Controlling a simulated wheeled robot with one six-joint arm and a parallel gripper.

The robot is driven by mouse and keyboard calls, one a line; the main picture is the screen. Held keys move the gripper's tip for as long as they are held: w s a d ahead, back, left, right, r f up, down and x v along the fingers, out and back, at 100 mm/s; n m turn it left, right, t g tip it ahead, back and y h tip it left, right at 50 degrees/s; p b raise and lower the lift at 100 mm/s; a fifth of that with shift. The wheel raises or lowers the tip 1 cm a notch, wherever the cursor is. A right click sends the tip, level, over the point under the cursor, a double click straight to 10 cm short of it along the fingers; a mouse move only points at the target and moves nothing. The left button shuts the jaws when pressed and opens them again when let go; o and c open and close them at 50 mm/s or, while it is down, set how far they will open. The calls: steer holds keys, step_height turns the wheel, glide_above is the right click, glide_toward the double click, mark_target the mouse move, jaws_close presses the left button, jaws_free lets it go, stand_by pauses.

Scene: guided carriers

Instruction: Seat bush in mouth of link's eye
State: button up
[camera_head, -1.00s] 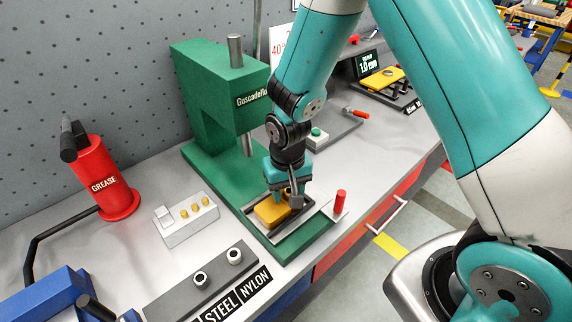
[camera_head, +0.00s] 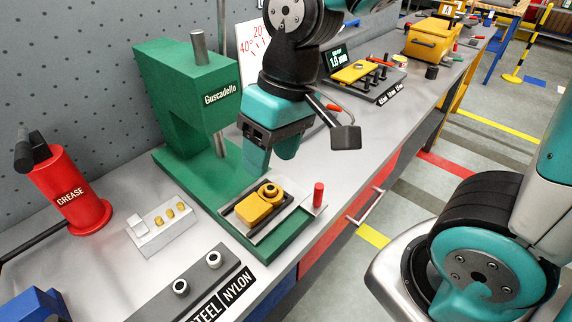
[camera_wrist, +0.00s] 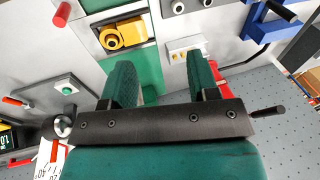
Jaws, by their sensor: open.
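The yellow link (camera_head: 251,210) lies in a holder on the base of the green press (camera_head: 185,85). A brass-coloured ring, the bush (camera_head: 270,190), stands at the link's eye with its dark bore upward. It rises above the link, and how deep it sits I cannot tell. In the wrist view the link (camera_wrist: 127,33) and the bush (camera_wrist: 110,39) lie beyond the fingertips. My gripper (camera_head: 272,158) is open and empty, above and apart from the link. Its two green fingers are spread in the wrist view (camera_wrist: 160,62).
A red pin (camera_head: 318,195) stands right of the holder. A pale block (camera_head: 160,230) with brass pieces, a dark rack (camera_head: 198,283) with two light rings, and a red grease can (camera_head: 70,190) stand left. The press ram (camera_head: 219,144) hangs behind the holder.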

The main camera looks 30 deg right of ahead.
steer(key=s+a+r+n+y, duration=0.1)
steer(key=s+r+n, duration=0.1)
steer(key=s, duration=0.5)
steer(key=shift+s+a+r+n, duration=0.15)
steer(key=shift+r+n, duration=0.1)
steer(key=shift+n, duration=0.35)
stand_by(0.4)
